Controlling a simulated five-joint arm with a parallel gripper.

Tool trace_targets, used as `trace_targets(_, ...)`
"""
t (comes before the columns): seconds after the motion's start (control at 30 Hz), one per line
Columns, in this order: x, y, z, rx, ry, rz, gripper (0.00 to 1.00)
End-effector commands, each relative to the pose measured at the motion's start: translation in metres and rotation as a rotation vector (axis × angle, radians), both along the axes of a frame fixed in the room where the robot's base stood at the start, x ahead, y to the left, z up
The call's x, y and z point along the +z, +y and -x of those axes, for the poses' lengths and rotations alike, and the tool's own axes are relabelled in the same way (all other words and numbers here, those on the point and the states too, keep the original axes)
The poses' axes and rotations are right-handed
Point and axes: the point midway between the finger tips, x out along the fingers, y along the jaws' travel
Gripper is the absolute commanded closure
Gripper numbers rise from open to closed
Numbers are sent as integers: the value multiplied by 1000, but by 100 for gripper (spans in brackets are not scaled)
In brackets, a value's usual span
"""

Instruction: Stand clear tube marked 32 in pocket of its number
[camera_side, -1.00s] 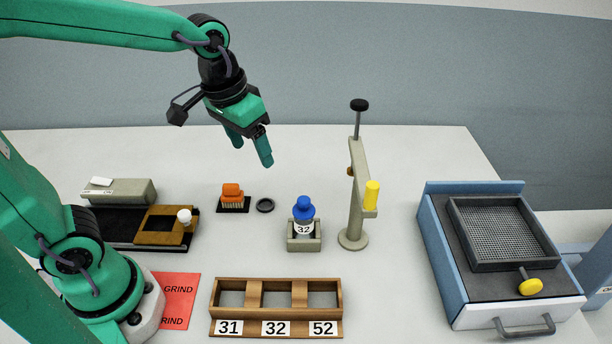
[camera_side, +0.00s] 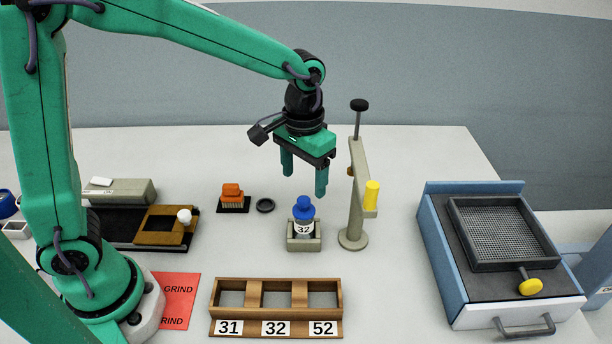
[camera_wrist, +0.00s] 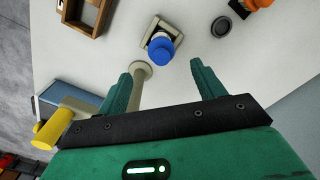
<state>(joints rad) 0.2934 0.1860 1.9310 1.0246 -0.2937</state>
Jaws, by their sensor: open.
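The clear tube (camera_side: 304,225) has a blue stopper and a label reading 32. It stands upright in a small grey holder (camera_side: 304,246); the tube's blue top also shows in the wrist view (camera_wrist: 161,47). My gripper (camera_side: 304,184) is open and empty above the tube, pointing down with its fingers apart. In the wrist view the tube lies beyond and between the fingertips (camera_wrist: 160,72). A wooden rack (camera_side: 342,297) in front has three empty pockets labelled 31, 32 and 52 from left to right. The pocket marked 32 (camera_side: 276,298) is the middle one.
A grey stand with a yellow handle (camera_side: 371,195) rises close to the right of the tube and my gripper. An orange brush (camera_side: 232,194) and dark ring (camera_side: 265,205) lie left. A blue sieve box (camera_side: 440,250) stands right. A red sheet (camera_side: 180,298) lies left of the rack.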

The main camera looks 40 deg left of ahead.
Motion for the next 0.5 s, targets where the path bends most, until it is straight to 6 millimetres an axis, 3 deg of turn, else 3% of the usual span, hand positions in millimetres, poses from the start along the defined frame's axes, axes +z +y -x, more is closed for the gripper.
trace_targets(0.3,-23,0,0,0,2,-1,32)
trace_targets(0.5,-25,1,0,0,1,0,32)
